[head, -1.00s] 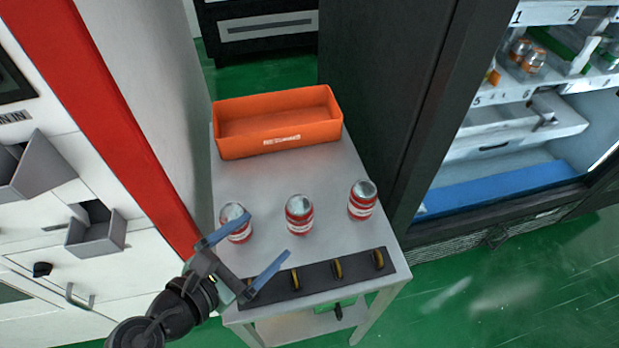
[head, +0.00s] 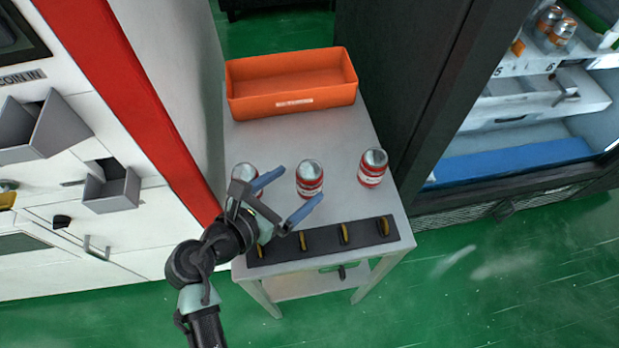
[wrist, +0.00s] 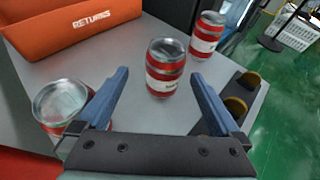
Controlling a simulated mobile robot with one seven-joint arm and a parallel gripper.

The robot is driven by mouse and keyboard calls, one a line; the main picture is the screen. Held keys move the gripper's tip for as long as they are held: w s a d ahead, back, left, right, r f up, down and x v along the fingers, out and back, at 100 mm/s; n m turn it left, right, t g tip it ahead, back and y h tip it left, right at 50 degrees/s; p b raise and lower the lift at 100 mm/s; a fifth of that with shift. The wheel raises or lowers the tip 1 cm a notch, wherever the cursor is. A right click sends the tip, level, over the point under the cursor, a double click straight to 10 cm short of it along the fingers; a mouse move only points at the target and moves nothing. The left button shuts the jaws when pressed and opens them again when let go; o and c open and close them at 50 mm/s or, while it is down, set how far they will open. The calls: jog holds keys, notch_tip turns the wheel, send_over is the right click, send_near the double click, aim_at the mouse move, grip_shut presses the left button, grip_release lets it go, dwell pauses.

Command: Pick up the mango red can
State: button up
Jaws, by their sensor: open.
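Three red and white cans with silver tops stand upright in a row on a small grey table. I cannot read which one is mango. The middle can (head: 309,182) stands just beyond my open, empty gripper (head: 301,184). In the wrist view the middle can (wrist: 166,80) shows between the two blue fingers of my gripper (wrist: 160,73), apparently ahead of their tips. The left can (head: 244,171) is partly hidden by my gripper; in the wrist view it (wrist: 58,103) sits outside the left finger. The right can (head: 372,168) stands farther off, clear of the fingers.
An orange returns bin (head: 290,103) sits at the table's (head: 340,135) back. A black strip (head: 320,239) with several yellow-brown pieces lies along the front edge. A white and red machine (head: 90,240) stands left, an open vending cabinet (head: 520,150) right.

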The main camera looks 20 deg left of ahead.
aim_at(301, 187)
jog(key=x, duration=0.4)
jog(key=shift+w+d+f+b, duration=0.2)
jog(key=shift+w+d+b, duration=0.1)
jog(key=shift+d, duration=0.1)
